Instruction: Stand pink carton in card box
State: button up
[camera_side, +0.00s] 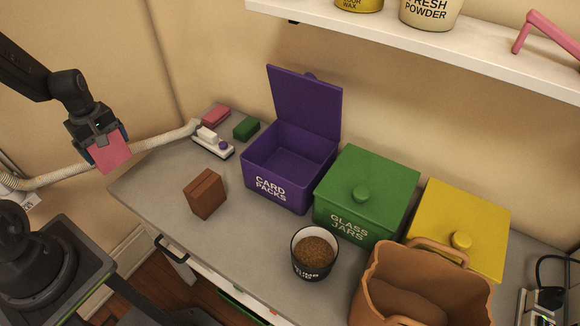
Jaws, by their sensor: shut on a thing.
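The pink carton (110,154) is held in my gripper (106,143) at the upper left, in the air left of the counter. My gripper is shut on it, with the fingers at its sides. The purple card box (277,184), labelled "CARD PACKS", stands on the counter toward the back, to the right of my gripper and well apart from it. Its lid (304,103) is up and its inside looks empty.
A brown box (204,194) stands on the counter before the card box. A green "GLASS JARS" box (366,193), a yellow box (462,225), a dark tub (313,257) and a brown basket (425,285) crowd the right. A shelf (420,42) overhangs behind. A pale hose (155,142) passes behind my gripper.

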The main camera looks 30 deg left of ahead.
dwell(0.4)
jog(key=w+d+r+m, duration=0.2)
jog(key=w+d, duration=0.4)
jog(key=w, duration=0.3)
jog(key=w+d+r+m, duration=0.25)
jog(key=w+d, duration=0.35)
jog(key=w, duration=0.3)
jog(key=w+d+r+m, duration=0.15)
jog(key=w+d, duration=0.35)
jog(key=d, duration=0.6)
jog(key=m, duration=0.3)
send_over(284, 170)
jog(key=s+d, duration=0.3)
jog(key=s, duration=0.1)
jog(key=shift+s+f, duration=0.1)
jog(key=shift+f, duration=7.55)
jog(key=shift+f, duration=0.4)
jog(key=o, duration=0.6)
